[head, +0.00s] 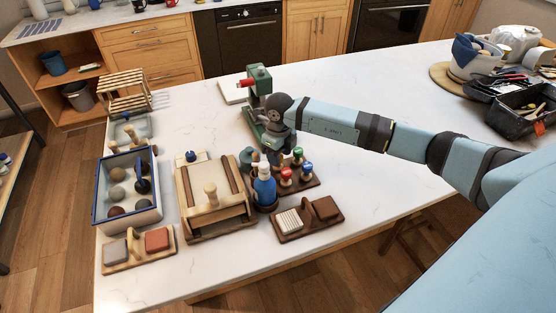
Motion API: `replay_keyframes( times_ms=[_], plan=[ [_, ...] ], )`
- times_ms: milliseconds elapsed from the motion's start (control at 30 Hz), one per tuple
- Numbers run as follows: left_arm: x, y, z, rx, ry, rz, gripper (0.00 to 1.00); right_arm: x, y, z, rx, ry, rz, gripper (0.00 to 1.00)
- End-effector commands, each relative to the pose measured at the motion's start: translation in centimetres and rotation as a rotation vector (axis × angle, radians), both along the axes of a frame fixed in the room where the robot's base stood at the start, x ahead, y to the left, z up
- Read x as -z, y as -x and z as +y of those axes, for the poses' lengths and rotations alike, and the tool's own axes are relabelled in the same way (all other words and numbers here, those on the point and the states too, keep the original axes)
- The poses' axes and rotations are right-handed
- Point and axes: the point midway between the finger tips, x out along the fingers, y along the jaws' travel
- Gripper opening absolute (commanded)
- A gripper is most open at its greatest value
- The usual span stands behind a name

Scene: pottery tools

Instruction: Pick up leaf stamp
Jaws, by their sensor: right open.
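Several small stamps with coloured knobs stand in a dark wooden rack (312,184) in the middle of the table. One has a green knob (297,153), one a blue knob (307,167), and red knobs (286,173) show too. Their stamping faces are hidden, so I cannot tell which is the leaf stamp. My right gripper (268,158) points down just behind and left of the rack, beside the blue bottle. It is open; its fingers are small and partly hidden, and I see nothing held. My left gripper is out of view.
A blue spray bottle (264,188) stands left of the rack. A wooden press board (188,208), a blue-rimmed box (152,215) and block holders (296,230) crowd the near left. A green clamp-like tool (258,82) stands behind. The table right of the rack is clear.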

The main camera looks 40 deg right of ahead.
Motion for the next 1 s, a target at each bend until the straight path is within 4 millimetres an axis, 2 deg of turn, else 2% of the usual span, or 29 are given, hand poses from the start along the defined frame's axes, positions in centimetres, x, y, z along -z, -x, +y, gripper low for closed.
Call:
replay_keyframes(
  times_ms=[33,200,500,667,1000],
  plan=[
    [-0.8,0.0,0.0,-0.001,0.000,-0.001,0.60,0.6,0.1,0.2,0.001,-0.003,0.005,0.48],
    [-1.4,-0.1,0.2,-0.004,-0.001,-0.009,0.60,2.9,0.0,0.2,0.001,-0.002,0.002,0.48],
    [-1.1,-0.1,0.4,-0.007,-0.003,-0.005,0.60,3.4,0.0,0.2,0.000,0.000,0.000,0.48],
    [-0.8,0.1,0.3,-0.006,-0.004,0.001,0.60,3.4,0.0,0.2,0.000,-0.001,0.000,0.11],
    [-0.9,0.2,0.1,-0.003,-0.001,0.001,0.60,3.4,0.0,0.2,0.000,-0.001,0.000,0.11]
  ],
)
